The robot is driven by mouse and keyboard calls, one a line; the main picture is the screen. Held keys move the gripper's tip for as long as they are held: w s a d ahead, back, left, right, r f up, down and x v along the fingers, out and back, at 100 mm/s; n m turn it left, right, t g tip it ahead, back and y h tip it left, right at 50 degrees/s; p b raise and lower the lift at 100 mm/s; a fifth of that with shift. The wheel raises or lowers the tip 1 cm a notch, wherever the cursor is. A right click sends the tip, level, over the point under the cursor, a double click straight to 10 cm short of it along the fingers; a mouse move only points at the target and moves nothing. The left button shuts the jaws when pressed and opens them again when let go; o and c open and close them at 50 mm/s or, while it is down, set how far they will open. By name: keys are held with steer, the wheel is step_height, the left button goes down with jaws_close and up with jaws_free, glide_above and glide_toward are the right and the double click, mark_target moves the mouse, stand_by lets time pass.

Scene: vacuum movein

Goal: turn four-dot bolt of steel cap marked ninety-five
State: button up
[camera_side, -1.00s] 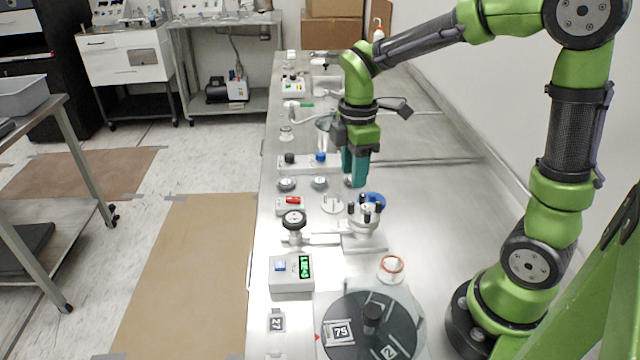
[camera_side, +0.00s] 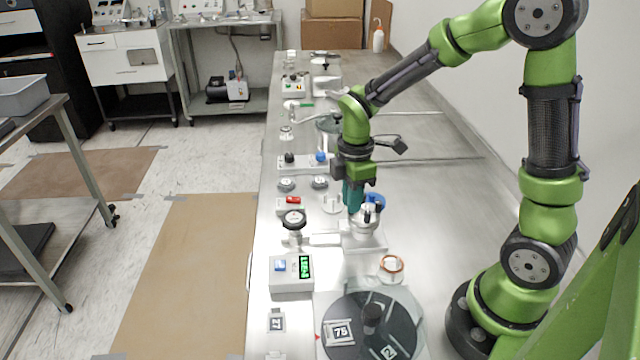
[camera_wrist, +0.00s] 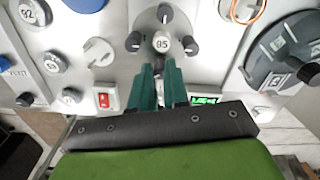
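The steel cap (camera_wrist: 162,43) carries a round label that appears to read 95. Dark-topped bolts stand around it: a far one (camera_wrist: 165,13), a left one (camera_wrist: 133,41) and a right one (camera_wrist: 190,47). A near bolt (camera_wrist: 158,68) shows partly between my fingertips. Dot marks on the bolts are too small to read. The cap stands on its mount (camera_side: 364,230) in the side view. My gripper (camera_side: 352,210) points down at the cap's far-left side. In the wrist view my gripper (camera_wrist: 159,68) has its teal fingers apart, without clear contact on the bolt.
A box with a green display (camera_side: 291,273) and a dark turntable (camera_side: 370,325) lie nearer the camera. The bench's right side is fairly clear.

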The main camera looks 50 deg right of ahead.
jaws_close()
steer(key=shift+m, duration=0.3)
steer(key=m, duration=0.4)
steer(key=shift+m, duration=2.3)
steer(key=o, duration=0.6)
jaws_free()
steer(key=shift+r, duration=0.1)
